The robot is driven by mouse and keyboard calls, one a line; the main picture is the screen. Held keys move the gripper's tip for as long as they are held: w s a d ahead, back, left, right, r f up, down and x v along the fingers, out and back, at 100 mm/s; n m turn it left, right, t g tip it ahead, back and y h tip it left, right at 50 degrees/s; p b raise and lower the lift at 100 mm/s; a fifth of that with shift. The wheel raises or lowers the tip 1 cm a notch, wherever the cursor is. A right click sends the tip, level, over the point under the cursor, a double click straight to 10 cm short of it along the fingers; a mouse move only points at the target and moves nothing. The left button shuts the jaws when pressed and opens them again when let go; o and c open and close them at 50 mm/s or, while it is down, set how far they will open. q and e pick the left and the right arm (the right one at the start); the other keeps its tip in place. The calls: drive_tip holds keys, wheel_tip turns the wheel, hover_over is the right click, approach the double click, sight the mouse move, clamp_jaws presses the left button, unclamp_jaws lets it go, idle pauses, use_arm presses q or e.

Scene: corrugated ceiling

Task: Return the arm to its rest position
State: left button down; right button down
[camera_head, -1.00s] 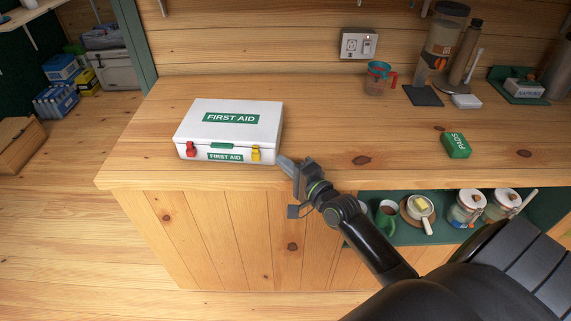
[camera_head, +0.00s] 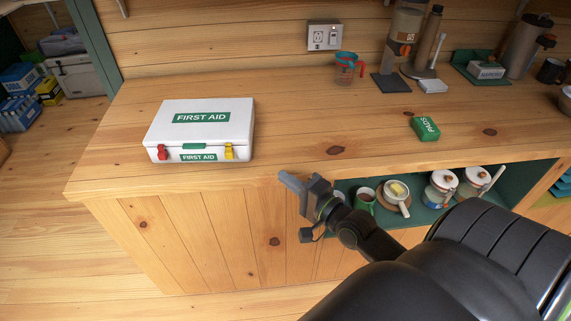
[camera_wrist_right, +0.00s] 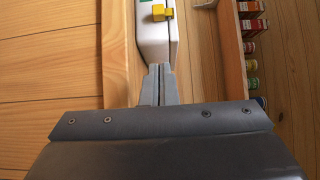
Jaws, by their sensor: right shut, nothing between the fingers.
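My right gripper (camera_head: 291,181) is shut and empty in the head view, just in front of the counter's front edge. In the right wrist view its fingers (camera_wrist_right: 159,84) are pressed together. My right arm comes in from the lower right. A white first aid box (camera_head: 203,130) with green labels, a red latch and a yellow latch sits closed on the counter, up and left of the gripper and apart from it. In the right wrist view the box (camera_wrist_right: 152,42) shows beyond the fingertips. My left gripper is not in view.
The wooden counter (camera_head: 290,120) holds a green pads packet (camera_head: 425,129), a measuring cup (camera_head: 346,69) and a coffee maker (camera_head: 404,40). An open shelf (camera_head: 430,205) below holds mugs and jars. The floor (camera_head: 60,245) at the lower left is clear.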

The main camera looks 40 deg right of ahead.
drive_tip(key=shift+f, duration=0.15)
drive_tip(key=s+d+f+n+g+h, duration=0.1)
drive_tip(key=s+d+f+n+g, duration=0.15)
drive_tip(key=f, duration=0.75)
drive_tip(key=s+d+f+n+g+h, duration=0.1)
drive_tip(key=s+f+n+g+h, duration=0.15)
drive_tip(key=f, duration=0.85)
drive_tip(key=s+d+f+n+g, duration=0.1)
drive_tip(key=s+d+f+g, duration=0.15)
drive_tip(key=f, duration=0.75)
drive_tip(key=s+a+f+n+g, duration=0.2)
drive_tip(key=s+f, duration=0.4)
drive_tip(key=s, duration=0.3)
drive_tip(key=s+a+f+n+g, duration=0.3)
drive_tip(key=s+f, duration=0.4)
drive_tip(key=s, duration=0.3)
drive_tip(key=s+a+f+n+g, duration=0.2)
drive_tip(key=s+f+n+g, duration=0.2)
drive_tip(key=s+f, duration=0.3)
drive_tip(key=s, duration=0.2)
drive_tip(key=shift+s+a+f+n, duration=0.25)
drive_tip(key=shift+s+n, duration=0.05)
drive_tip(key=shift+n, duration=0.1)
